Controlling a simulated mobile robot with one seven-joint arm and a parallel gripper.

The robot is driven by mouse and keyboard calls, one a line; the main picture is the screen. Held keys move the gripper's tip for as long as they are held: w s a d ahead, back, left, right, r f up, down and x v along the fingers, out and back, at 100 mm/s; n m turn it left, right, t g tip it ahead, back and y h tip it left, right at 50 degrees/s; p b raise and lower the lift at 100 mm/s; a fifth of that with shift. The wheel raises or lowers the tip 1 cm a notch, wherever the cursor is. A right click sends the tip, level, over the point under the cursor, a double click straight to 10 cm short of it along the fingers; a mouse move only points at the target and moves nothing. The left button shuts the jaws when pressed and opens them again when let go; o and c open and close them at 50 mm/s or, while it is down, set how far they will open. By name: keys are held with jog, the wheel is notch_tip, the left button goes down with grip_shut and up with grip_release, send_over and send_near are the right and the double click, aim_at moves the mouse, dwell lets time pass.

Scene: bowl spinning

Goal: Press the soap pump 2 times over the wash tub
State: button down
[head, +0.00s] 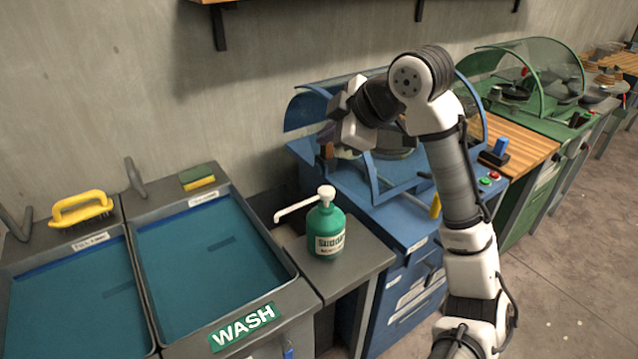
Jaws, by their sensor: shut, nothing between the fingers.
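The soap pump is a green bottle (327,232) with a white pump head and a long white spout that points left toward the wash tub. It stands upright on a small grey side table. The wash tub (205,250) is a grey basin with blue-green water and a green WASH label on its front rim. My gripper (328,140) is shut and empty, raised above and behind the bottle, in front of the blue machine. It is apart from the pump head. Its fingertips are small and partly hard to make out.
Another water-filled basin (70,290) adjoins the wash tub on the left, with a yellow brush (80,208) on its back ledge. A sponge (197,177) lies behind the wash tub. The blue machine (400,205) stands close right of the bottle. A wall shelf (300,3) is above.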

jog(key=shift+s+d, duration=0.1)
jog(key=shift+d, duration=0.25)
jog(key=shift+f, duration=0.15)
jog(key=b, duration=0.7)
send_near(324, 188)
jog(key=w+a+f, duration=0.1)
jog(key=w+a, duration=0.1)
jog(key=w+a+f, duration=0.1)
jog(key=a, duration=0.1)
jog(key=shift+w+f, duration=0.3)
dwell(1.1)
jog(key=shift+f, duration=0.45)
jog(key=shift+f+b, duration=0.85)
jog(key=shift+f, duration=0.05)
dwell(0.8)
jog(key=shift+r, duration=0.15)
jog(key=shift+r+p, duration=1.1)
jog(key=shift+r, duration=0.05)
